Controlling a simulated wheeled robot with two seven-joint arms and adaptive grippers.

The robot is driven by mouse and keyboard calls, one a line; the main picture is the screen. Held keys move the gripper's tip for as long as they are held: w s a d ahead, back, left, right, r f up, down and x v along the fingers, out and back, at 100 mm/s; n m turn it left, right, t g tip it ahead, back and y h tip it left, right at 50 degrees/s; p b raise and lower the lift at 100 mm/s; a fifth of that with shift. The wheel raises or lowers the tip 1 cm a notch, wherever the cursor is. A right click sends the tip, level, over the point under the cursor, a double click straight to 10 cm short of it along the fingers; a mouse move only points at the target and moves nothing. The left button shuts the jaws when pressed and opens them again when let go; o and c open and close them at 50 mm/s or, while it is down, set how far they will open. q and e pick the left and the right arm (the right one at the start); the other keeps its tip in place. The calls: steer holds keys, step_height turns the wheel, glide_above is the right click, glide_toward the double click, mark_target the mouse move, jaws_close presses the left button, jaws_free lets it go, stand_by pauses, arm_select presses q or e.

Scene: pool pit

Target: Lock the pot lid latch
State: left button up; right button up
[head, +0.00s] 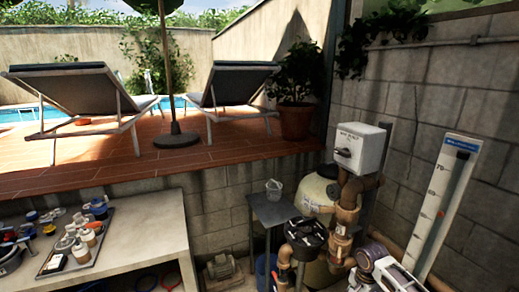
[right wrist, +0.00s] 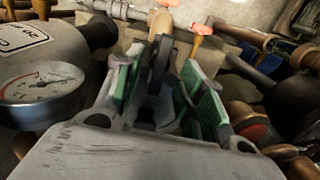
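The pump's strainer pot with its black lid (head: 306,235) stands at the lower middle of the head view. Its latch is too small to make out there. My right gripper (right wrist: 163,82) has two green-padded fingers standing apart in the right wrist view. A dark upright lever-like part (right wrist: 159,65) shows between them, with gaps at both sides; I cannot tell whether it is the latch. In the head view my right arm comes in at the lower right, beside the pipes, and its fingertips cannot be made out. My left gripper is not in view.
A pressure gauge (right wrist: 42,83) sits close left of the right gripper, with pipes and orange-handled valves (right wrist: 201,30) beyond. A tan filter tank (head: 317,192), brown pipes (head: 346,210) and a white control box (head: 360,148) crowd the wall. A worktable (head: 150,235) holds bottles.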

steer(key=shift+r, duration=2.6)
